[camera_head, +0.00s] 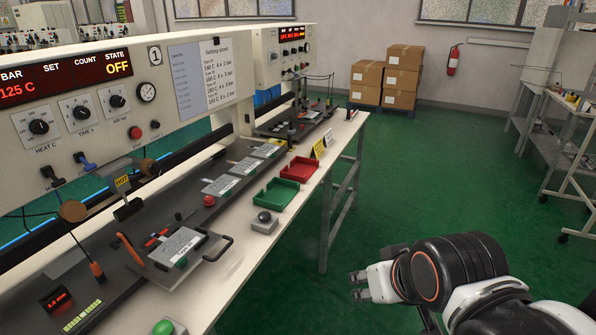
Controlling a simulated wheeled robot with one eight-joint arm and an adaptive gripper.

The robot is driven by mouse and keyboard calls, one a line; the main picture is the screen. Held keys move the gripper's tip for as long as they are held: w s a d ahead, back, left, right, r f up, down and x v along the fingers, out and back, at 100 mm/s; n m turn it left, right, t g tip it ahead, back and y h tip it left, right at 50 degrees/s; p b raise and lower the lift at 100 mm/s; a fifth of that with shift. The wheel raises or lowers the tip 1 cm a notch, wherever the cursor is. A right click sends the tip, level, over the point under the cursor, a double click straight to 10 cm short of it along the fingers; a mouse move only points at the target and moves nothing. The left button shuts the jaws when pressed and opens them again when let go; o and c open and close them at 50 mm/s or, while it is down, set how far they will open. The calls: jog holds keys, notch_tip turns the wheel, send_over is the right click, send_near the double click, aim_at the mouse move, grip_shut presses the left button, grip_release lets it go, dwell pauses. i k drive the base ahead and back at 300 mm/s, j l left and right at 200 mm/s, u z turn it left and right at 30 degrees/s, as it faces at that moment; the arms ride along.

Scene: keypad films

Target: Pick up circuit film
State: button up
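I cannot clearly make out which piece is the circuit film. Flat grey labelled pieces lie on the dark strip of the bench: one (222,186) left of the green tray, one (244,166) farther back, and a yellow-edged one (265,150) beyond. A larger light plate (177,247) sits nearer, on a carrier with a dark handle. My gripper (356,285) is at the lower right, over the green floor, clear of the bench and far from these pieces. Its two fingertips are apart, with nothing visible between them.
A green tray (259,202) and a red tray (288,172) lie along the bench's front edge. A grey box with a dark button (264,226) stands nearer. The machine panel (95,95) overhangs the bench. Cartons (399,79) stand far back. Open floor lies right of the bench.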

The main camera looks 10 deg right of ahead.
aim_at(171, 252)
jog(key=i+j+u, duration=0.2)
jog(key=u, duration=0.2)
jog(key=i+j+u, duration=0.5)
jog(key=u, duration=0.25)
jog(key=j, duration=0.15)
